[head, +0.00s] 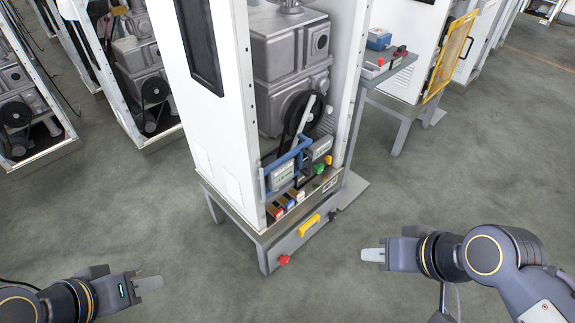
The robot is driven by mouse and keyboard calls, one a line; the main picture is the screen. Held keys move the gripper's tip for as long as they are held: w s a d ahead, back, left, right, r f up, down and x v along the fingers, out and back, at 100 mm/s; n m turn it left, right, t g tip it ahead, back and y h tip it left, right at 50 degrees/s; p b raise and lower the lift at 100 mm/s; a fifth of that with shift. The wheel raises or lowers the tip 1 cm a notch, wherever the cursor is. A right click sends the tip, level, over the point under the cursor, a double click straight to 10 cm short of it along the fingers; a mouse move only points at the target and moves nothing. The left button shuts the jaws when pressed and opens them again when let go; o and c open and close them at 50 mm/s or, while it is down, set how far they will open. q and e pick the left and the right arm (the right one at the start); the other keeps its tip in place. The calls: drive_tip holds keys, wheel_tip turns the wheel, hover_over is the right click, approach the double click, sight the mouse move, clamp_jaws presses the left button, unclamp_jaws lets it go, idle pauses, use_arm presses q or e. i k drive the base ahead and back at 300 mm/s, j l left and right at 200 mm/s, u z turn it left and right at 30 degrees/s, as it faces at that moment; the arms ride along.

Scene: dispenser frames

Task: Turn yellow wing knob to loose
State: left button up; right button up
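A white dispenser frame with grey machinery stands at the centre. A small yellow part (319,168), which may be the wing knob, sits on its lower front next to a green part (328,160). A larger yellow bar-shaped piece (309,225) is on the grey base below, beside a red knob (284,260). I cannot tell wing shape or turn position at this size. My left gripper (149,284) is at the lower left, over floor and away from the frame. My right gripper (373,255) is right of the base, apart from it.
A blue rail (287,166) and several coloured controls crowd the frame's lower front. More machine frames line the back left. Floor between my grippers and the base is clear.

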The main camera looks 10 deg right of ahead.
sight(328, 159)
drive_tip(key=i+l, duration=0.15)
drive_tip(key=l, duration=0.2)
drive_tip(key=i+l+u, duration=0.1)
drive_tip(key=l, duration=0.25)
drive_tip(key=i+l+u, duration=0.1)
drive_tip(key=l, duration=0.25)
drive_tip(key=i, duration=0.1)
